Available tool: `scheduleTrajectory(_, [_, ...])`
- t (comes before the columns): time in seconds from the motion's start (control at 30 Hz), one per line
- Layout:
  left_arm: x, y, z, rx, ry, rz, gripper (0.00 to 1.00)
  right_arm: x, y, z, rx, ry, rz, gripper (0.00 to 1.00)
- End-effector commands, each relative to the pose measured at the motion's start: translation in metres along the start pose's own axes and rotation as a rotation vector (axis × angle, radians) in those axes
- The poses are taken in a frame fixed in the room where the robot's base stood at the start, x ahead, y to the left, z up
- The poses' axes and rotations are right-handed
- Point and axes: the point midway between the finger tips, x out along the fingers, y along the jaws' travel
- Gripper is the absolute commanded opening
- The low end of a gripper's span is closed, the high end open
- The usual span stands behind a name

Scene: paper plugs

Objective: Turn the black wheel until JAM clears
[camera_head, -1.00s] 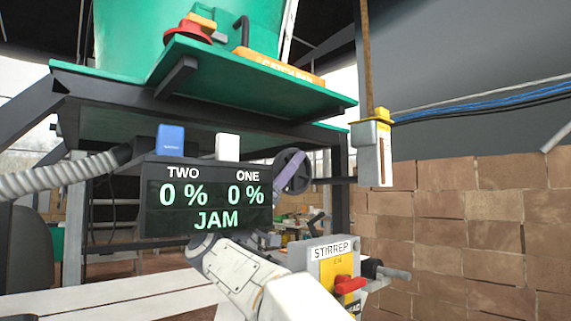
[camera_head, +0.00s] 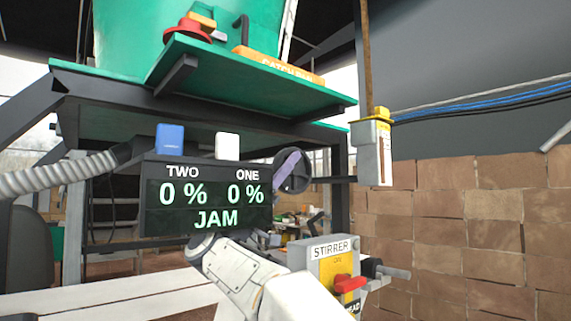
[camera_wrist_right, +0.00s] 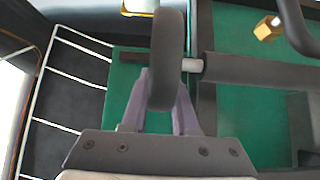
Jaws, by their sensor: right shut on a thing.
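The black wheel (camera_head: 306,172) stands just right of the display, under the green machine, on a shaft. In the right wrist view, the wheel (camera_wrist_right: 168,40) is seen edge-on with its rim between the two purple fingers of my right gripper (camera_wrist_right: 162,82). In the head view, the right gripper (camera_head: 287,166) shows as a purple finger across the wheel, and it is shut on the rim. The dark display (camera_head: 208,205) reads TWO 0 %, ONE 0 % and JAM in green. It hides part of my right arm. My left gripper is out of view.
A STIRRER switch box (camera_head: 333,268) with a red handle stands below right of the wheel. Blue and white blocks (camera_head: 170,139) sit atop the display. A grey hose (camera_head: 60,178) runs at left. A yellow-topped box (camera_head: 372,150) hangs right of the wheel before a brick wall.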

Motion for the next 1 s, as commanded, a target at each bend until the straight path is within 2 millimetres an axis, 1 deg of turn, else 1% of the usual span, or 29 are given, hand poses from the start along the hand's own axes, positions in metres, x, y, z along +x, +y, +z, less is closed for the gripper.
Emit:
scheduleTrajectory(0.7, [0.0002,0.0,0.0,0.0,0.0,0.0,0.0,-0.0009,-0.0002,0.0003,0.0,-0.001,0.0,0.0])
scheduleTrajectory(0.73, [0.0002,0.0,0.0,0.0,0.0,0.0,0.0,-0.0009,-0.0002,0.0003,0.0,-0.001,0.0,0.39])
scheduleTrajectory(0.77, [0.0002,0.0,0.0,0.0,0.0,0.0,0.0,-0.0009,-0.0002,0.0003,0.0,-0.001,0.0,0.5])
scheduleTrajectory(0.8, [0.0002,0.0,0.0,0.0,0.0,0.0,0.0,-0.0009,-0.0002,0.0003,0.0,-0.001,0.0,0.57])
scheduleTrajectory(1.0, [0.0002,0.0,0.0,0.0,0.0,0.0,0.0,-0.0006,-0.0002,0.0002,0.0,-0.001,0.0,0.57])
